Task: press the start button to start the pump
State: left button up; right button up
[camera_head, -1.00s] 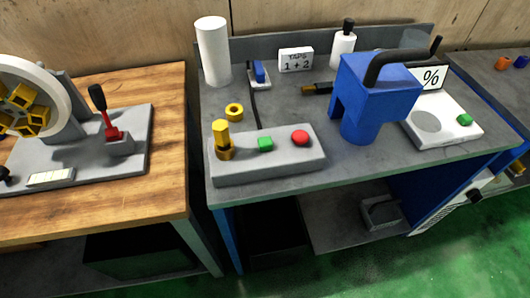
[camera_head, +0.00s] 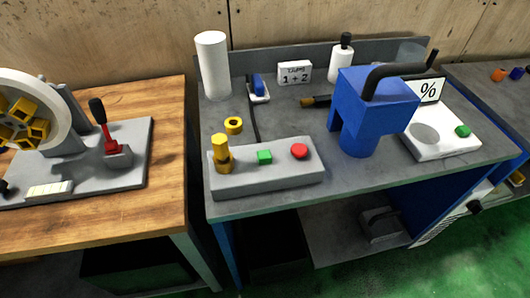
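A grey control box (camera_head: 268,181) sits at the front left of the grey-topped bench. On its top are a green button (camera_head: 264,157), a red button (camera_head: 299,151) to its right, and a yellow hexagonal part (camera_head: 221,154) standing at its left end. Which button is the start button is not labelled in view. A blue machine with a black curved handle (camera_head: 372,108) stands to the right of the box. Neither of my grippers is in view.
A white cylinder (camera_head: 213,65), a "1 + 2" sign (camera_head: 295,73) and a white bottle (camera_head: 341,61) stand at the back. A yellow ring (camera_head: 233,125) lies behind the box. A white scale (camera_head: 441,138) is at right. A wooden table (camera_head: 165,170) with a red-based lever (camera_head: 107,135) is at left.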

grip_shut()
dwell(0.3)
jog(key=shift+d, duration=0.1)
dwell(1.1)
